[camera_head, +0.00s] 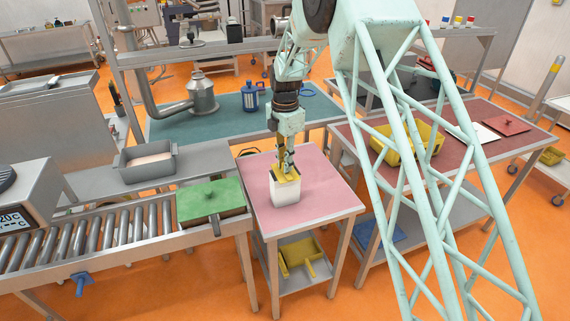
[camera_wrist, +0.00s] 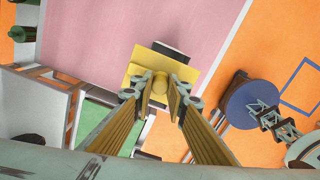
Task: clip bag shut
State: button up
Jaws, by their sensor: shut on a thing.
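A white upright bag-like block (camera_head: 286,191) stands on the pink table (camera_head: 325,199) in the head view. A yellow piece (camera_head: 291,178) sits at its top. My gripper (camera_head: 285,168) points straight down over it. In the wrist view my gripper (camera_wrist: 160,86) has its two fingers on either side of a round knob on the flat yellow piece (camera_wrist: 136,76), and is shut on it.
A green-lidded box (camera_head: 211,201) stands on the roller conveyor to the left. A grey tray (camera_head: 147,164) is behind it. A yellow bin (camera_head: 407,145) stands on the red table at right. A yellow dustpan (camera_head: 300,255) lies on the shelf below. The pink tabletop around the block is clear.

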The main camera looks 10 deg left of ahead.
dwell(0.9)
jog(key=o, duration=0.9)
jog(key=o, duration=0.4)
jog(key=shift+o, duration=0.2)
jog(key=shift+r, duration=0.1)
jog(key=shift+r+p, duration=1.25)
jog(key=shift+r, duration=2.15)
grip_shut()
